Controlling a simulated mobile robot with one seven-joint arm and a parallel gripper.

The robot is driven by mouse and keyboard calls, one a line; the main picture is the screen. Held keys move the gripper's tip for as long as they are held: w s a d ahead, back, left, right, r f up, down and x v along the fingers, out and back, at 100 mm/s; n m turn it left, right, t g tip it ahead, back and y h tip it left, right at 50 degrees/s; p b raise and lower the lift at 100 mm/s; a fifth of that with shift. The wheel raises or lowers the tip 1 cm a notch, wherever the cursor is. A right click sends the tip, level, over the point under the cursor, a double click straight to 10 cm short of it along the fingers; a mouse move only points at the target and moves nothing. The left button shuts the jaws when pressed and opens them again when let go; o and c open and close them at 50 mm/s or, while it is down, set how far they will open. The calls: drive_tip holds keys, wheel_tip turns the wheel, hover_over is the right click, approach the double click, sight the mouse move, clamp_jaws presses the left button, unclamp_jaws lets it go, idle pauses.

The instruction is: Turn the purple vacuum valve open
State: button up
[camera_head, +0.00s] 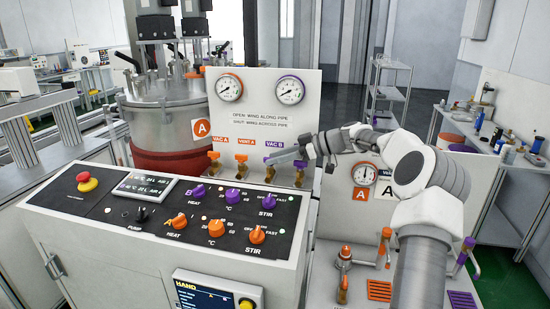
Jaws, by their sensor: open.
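The purple VAC B valve (269,171) sits on the white upright panel, under the VAC B label, with a brass body. My gripper (281,157) reaches in from the right and its fingers lie in front of this valve's purple wing. The jaws are open; I cannot tell whether they touch the wing or how the wing is turned. Another purple-winged valve (300,165) stands just to the right, partly behind my gripper. Orange valves VAC A (213,157) and VENT A (241,159) stand to the left.
Two gauges (230,87) top the panel, with wing-position text below. The control console (160,225) with knobs and a red emergency button (86,181) stands in front. A steel vessel (165,110) stands behind. A second gauge panel (365,174) is at right, partly behind my arm.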

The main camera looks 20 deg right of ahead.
drive_tip(key=shift+w+a+f, duration=0.15)
drive_tip(key=shift+a, duration=0.1)
clamp_jaws()
